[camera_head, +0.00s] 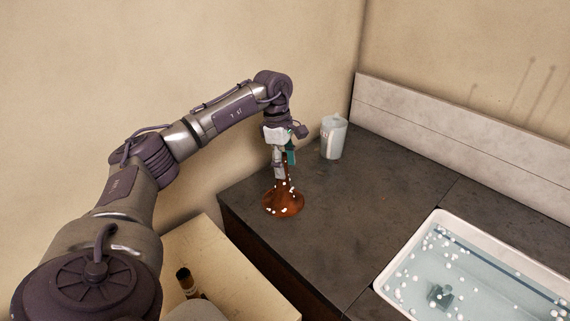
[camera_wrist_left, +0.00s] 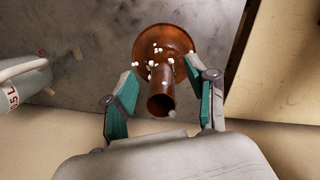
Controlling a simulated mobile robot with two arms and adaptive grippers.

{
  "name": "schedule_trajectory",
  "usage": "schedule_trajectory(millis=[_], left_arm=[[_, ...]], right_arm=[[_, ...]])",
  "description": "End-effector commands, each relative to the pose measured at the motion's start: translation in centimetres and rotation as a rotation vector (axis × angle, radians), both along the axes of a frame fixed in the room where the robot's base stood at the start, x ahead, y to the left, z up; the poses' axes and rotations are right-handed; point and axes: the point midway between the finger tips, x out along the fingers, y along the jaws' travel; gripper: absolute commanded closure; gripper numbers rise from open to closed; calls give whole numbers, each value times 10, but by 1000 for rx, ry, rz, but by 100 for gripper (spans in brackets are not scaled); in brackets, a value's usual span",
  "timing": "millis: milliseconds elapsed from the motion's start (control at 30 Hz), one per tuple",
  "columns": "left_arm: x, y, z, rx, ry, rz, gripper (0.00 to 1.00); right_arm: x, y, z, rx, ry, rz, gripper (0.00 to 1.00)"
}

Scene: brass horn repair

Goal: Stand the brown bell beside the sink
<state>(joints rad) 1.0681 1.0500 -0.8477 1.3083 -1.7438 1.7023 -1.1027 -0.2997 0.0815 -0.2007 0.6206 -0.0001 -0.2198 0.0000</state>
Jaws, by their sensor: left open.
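The brown bell (camera_head: 284,203) stands upright on the dark counter, flared end down, with white foam bits on it. In the left wrist view the bell (camera_wrist_left: 163,75) shows its open narrow tube end towards the camera. My left gripper (camera_head: 284,170) is at the tube, seen from above. In the left wrist view the left gripper (camera_wrist_left: 163,78) is open, with one finger on each side of the tube and gaps visible. The sink (camera_head: 447,262) is at the lower right of the head view, filled with water and foam bits. My right gripper is not in view.
A white measuring jug (camera_head: 333,138) stands on the counter (camera_head: 345,215) behind and right of the bell. A pale lower surface (camera_head: 225,270) holds a small brown bottle (camera_head: 187,281). The counter between bell and sink is clear. A backsplash (camera_head: 450,115) runs along the back.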

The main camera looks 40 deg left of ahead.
Motion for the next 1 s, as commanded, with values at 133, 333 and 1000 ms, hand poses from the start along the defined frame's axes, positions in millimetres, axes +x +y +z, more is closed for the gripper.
schedule_trajectory(millis=[133,333,1000], left_arm=[[0,3,19,0,-6,1,43],[-1,9,63,-1,-8,1,43],[-5,17,119,-1,-1,0,43]], right_arm=[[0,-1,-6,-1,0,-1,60],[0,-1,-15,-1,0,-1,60],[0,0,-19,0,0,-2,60]])
